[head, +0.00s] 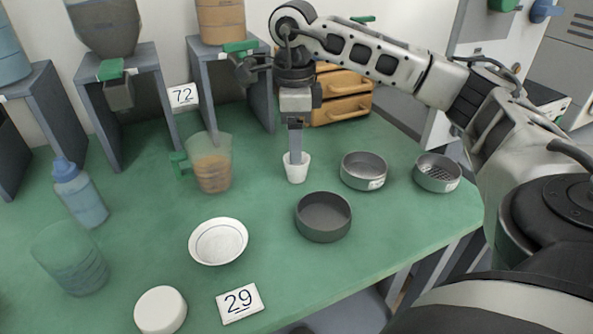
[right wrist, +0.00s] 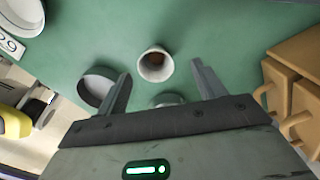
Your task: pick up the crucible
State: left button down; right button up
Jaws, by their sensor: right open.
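The crucible (head: 296,172) is a small white cup standing upright on the green table. In the right wrist view the crucible (right wrist: 155,66) shows its round mouth, with something brown inside. My right gripper (head: 296,155) points straight down over it, its fingers overlapping the crucible's rim in the head view. In the right wrist view my right gripper (right wrist: 160,70) is open, with one finger on each side of the crucible and visible gaps between. I cannot tell exactly how high the fingertips are. My left gripper is not in view.
A dark round dish (head: 323,217) stands just in front of the crucible. A metal tin (head: 363,171) and a sieve (head: 437,173) are to its right. A measuring jug (head: 209,163) is to its left, with a white dish (head: 218,241) nearer. Wooden drawers (head: 341,96) stand behind.

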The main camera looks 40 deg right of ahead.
aim_at(297, 168)
jog(key=f, duration=0.4)
jog(key=shift+s+a+f, duration=0.1)
jog(key=shift+s+f, duration=0.05)
jog(key=shift+s, duration=0.25)
jog(key=shift+f, duration=0.55)
jog(key=c, duration=1.1)
